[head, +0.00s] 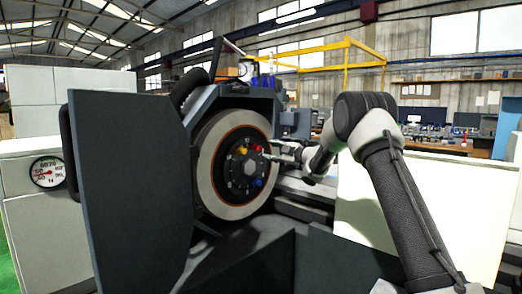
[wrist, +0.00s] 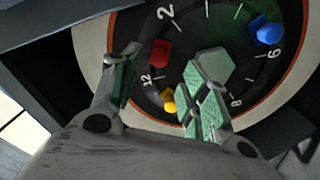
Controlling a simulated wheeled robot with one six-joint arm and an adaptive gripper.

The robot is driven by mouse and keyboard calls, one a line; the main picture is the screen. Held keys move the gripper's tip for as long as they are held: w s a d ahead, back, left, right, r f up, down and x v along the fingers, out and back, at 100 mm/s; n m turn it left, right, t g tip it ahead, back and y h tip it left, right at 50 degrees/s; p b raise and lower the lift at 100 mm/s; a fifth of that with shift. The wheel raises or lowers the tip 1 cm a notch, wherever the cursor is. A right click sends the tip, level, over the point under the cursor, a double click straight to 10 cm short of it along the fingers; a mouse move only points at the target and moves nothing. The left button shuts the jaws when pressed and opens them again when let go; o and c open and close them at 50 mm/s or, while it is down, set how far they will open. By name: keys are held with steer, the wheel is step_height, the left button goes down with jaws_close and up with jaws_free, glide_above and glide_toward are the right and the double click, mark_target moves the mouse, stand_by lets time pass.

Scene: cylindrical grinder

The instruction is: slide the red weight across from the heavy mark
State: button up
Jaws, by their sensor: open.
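The red weight (wrist: 160,53) sits on the dark, numbered face of the grinding wheel, near the 12 marking in the wrist view. A yellow weight (wrist: 168,101) is close below it, and a blue weight (wrist: 265,30) is across the hub near the 6. My gripper (wrist: 160,78) is open, with the red weight showing between its fingers; I cannot tell the remaining gap in depth. In the head view my gripper (head: 279,151) is just right of the wheel (head: 207,165), near the red weight (head: 258,148). I cannot make out a heavy mark.
A dark guard panel (head: 125,190) stands left of the wheel, with a round gauge (head: 47,172) beyond it. A pale machine cover (head: 365,205) is at right. A workbench (head: 450,145) stands farther back. The wheel's rim and housing surround the weights closely.

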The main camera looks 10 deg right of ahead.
mark_target(261, 148)
steer(key=x, duration=0.7)
steer(key=shift+w+a, duration=0.15)
steer(key=shift+w, duration=0.1)
jaws_close()
